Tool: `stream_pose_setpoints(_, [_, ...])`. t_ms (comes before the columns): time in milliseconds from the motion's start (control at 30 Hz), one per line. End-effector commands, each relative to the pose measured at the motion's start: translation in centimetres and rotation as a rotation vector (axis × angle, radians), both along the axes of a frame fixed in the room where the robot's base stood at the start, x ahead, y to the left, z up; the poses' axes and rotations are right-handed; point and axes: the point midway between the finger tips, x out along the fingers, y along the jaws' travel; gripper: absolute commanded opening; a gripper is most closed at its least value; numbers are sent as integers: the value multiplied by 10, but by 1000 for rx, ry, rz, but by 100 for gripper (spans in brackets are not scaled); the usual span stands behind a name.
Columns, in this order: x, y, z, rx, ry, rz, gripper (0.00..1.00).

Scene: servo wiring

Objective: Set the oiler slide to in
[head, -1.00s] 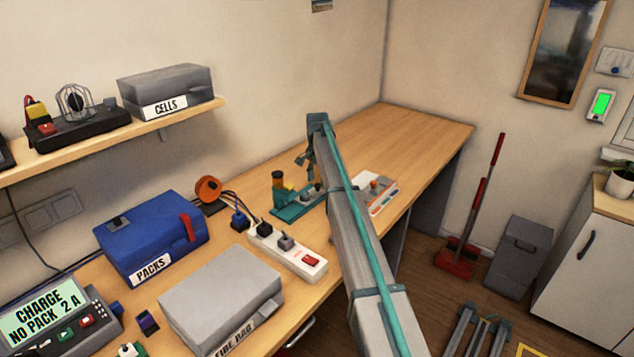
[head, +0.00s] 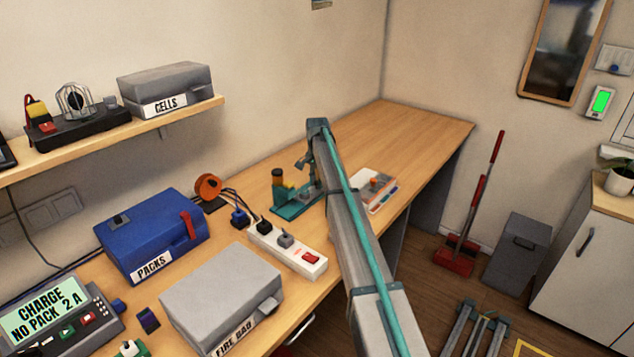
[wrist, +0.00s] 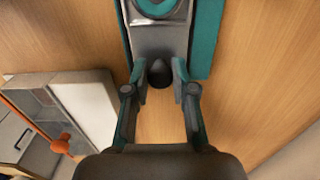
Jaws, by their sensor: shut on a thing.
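A dark rounded knob (wrist: 160,74) is at the slide's near end. My gripper (wrist: 161,76) has its two teal-tipped fingers on either side of this knob, shut on it. In the head view my gripper (head: 308,172) is down at the oiler's right end. The arm and gripper hide part of the slide there.
An open-looking tray with an orange item (head: 376,187) lies right of the oiler, behind my arm. A power strip (head: 288,250) with plugs is in front of it. An orange reel (head: 208,187) is to the left. The bench's far right is clear.

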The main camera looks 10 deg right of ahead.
Motion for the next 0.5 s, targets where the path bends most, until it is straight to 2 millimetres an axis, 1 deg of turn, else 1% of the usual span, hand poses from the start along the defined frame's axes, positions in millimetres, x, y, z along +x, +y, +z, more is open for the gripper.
stream_pose_setpoints(167, [-1,1,0,0,0,0,0])
stream_pose_setpoints(267, [-6,6,0,0,0,1,0])
stream_pose_setpoints(367, [-19,19,0,0,0,1,0])
stream_pose_setpoints(500, [-42,44,0,0,0,3,0])
